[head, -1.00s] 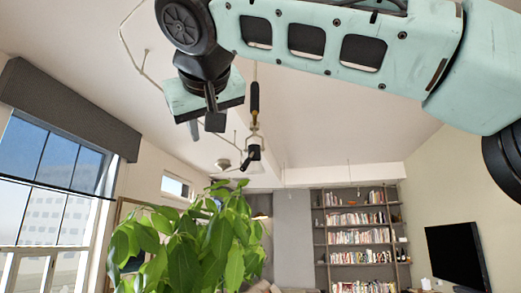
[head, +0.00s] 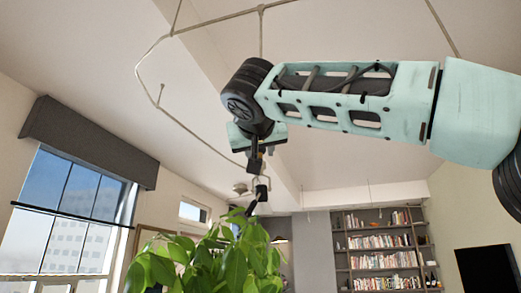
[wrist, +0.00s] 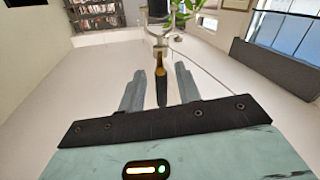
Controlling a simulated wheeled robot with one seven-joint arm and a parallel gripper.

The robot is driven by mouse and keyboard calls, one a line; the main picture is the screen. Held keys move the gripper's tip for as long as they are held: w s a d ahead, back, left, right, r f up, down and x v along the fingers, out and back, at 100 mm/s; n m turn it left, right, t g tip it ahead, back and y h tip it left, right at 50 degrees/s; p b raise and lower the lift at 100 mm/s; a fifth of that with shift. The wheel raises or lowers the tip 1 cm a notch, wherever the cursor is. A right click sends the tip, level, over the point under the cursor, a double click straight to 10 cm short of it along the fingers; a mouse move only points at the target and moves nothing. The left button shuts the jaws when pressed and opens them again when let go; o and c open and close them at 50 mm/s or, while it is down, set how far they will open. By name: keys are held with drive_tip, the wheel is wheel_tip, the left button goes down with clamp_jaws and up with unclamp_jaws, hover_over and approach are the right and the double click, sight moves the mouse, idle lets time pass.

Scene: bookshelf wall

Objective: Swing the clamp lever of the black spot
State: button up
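The black spot (head: 262,190) hangs from the thin pale ceiling rail, just below my gripper (head: 256,160) in the head view. Its clamp lever (wrist: 160,63) shows in the wrist view as a slim upright piece with a brass-coloured upper part and a dark lower part. My gripper (wrist: 160,90) is open, with one grey finger on each side of the lever in the picture. I see gaps between the lever and both fingers; how deep it sits between them I cannot tell. In the head view the lever is mostly hidden by my gripper.
A leafy green plant (head: 215,265) stands below the spot. The pale rail (head: 150,60) bends around above and left of my arm. A window (head: 75,215) is at the left; a bookshelf (head: 380,250) and a dark screen (head: 487,275) are farther back.

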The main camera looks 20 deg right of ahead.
sight(260, 156)
drive_tip(key=p+x, duration=0.2)
drive_tip(key=x, duration=0.2)
drive_tip(key=shift+w+r, duration=0.15)
drive_tip(key=shift+r, duration=0.05)
drive_tip(key=shift+w+d+f+p, duration=0.25)
drive_tip(key=shift+w+p, duration=0.05)
drive_tip(key=shift+w, duration=0.35)
clamp_jaws()
